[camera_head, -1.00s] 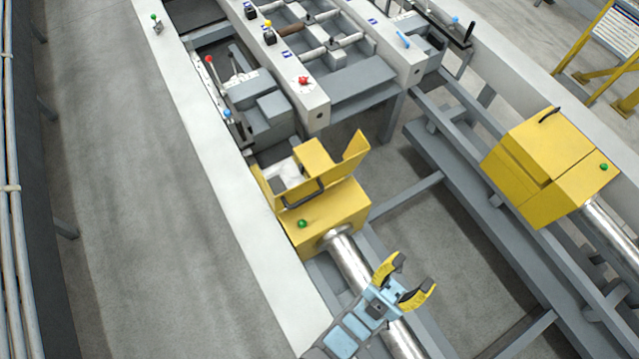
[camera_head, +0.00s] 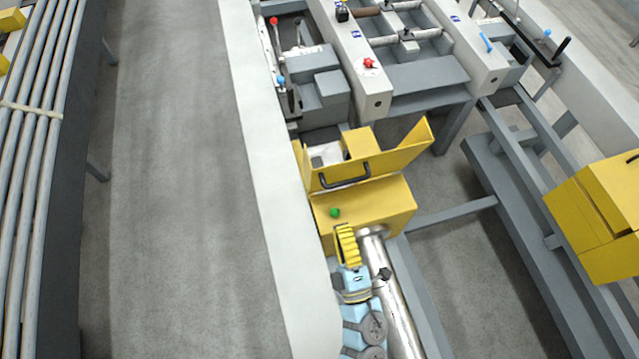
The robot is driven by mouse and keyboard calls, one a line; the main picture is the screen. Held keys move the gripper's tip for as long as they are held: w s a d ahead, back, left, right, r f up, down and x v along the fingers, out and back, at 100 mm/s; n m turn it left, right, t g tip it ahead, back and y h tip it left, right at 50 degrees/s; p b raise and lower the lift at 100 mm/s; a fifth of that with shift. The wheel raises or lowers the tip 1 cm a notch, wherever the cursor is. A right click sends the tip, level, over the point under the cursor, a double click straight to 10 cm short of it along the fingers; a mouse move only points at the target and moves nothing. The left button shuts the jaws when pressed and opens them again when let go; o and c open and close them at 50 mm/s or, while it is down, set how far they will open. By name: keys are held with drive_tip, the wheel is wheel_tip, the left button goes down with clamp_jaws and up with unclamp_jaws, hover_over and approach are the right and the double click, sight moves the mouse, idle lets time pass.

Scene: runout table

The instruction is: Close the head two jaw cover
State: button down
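A yellow head (camera_head: 385,205) stands in the middle of the view, with a green knob (camera_head: 335,212) on its near top. Its yellow jaw cover (camera_head: 395,160) is raised, with a black handle (camera_head: 345,180) on the side facing me. Behind the cover, the opening shows a pale interior and a yellow block (camera_head: 358,142). My gripper (camera_head: 346,245) is just on the near side of this head, close below the green knob, left of the shiny bar. I see its ribbed yellow finger nearly edge-on, so its opening is hidden. I cannot tell whether it touches the head.
A second yellow head (camera_head: 600,215) on the right looks closed. A shiny bar (camera_head: 385,290) runs from the open head towards me. A long pale beam (camera_head: 265,170) lies along the left, with clear grey floor (camera_head: 180,180) beyond. Pipes (camera_head: 35,150) line the far left.

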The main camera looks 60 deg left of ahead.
drive_tip(key=w+a+n+g+h+p, duration=0.1)
drive_tip(key=w+a+p, duration=0.1)
drive_tip(key=a, duration=1.2)
drive_tip(key=shift+w, duration=0.5)
drive_tip(key=shift+a, duration=0.1)
drive_tip(key=shift+r, duration=0.1)
